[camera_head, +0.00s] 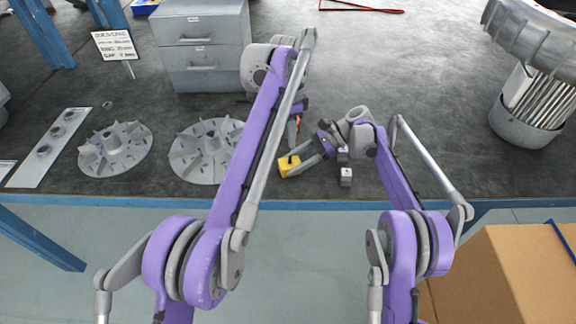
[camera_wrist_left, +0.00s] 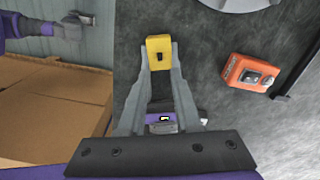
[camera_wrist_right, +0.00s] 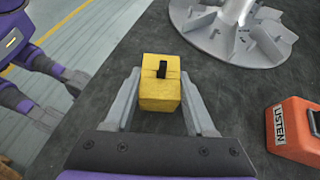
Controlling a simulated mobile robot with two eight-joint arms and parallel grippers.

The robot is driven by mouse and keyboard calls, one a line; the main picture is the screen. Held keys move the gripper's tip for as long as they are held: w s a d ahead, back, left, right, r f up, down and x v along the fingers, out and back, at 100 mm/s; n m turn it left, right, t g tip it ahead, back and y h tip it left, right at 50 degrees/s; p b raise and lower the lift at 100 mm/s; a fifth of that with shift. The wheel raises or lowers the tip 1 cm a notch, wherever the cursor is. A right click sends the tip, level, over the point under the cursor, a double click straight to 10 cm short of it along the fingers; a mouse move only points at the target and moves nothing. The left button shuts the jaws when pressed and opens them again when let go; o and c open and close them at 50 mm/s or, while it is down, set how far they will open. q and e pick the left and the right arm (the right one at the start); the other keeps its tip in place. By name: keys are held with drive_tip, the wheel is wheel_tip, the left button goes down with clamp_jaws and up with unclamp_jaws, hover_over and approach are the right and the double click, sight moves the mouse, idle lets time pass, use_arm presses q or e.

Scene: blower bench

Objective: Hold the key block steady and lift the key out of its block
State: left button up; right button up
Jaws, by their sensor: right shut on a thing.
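The yellow key block (camera_head: 288,165) is near the bench's front edge. In the right wrist view the block (camera_wrist_right: 160,97) sits between the fingers of my right gripper (camera_wrist_right: 159,76), which is shut on it. The dark key (camera_wrist_right: 162,69) stands up from its top. In the left wrist view the block (camera_wrist_left: 159,44) shows its dark key (camera_wrist_left: 159,57) from above. My left gripper (camera_wrist_left: 158,75) is above the block with its fingers apart. Fingers overlap there, so the exact gap to the key is unclear. In the head view the left arm partly hides its gripper.
An orange box (camera_wrist_left: 252,74) lies beside the block; it also shows in the right wrist view (camera_wrist_right: 293,130). Finned impellers (camera_head: 205,150) lie to the left. A small grey block (camera_head: 346,177) is close to the right gripper. A drawer cabinet (camera_head: 203,45) stands behind.

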sight(290, 157)
use_arm(q)
drive_tip(key=shift+f, duration=3.45)
clamp_jaws()
drive_tip(key=shift+r, duration=0.1)
drive_tip(key=shift+r, duration=3.4)
use_arm(e)
drive_tip(key=o, duration=1.1)
drive_tip(key=shift+c, duration=0.2)
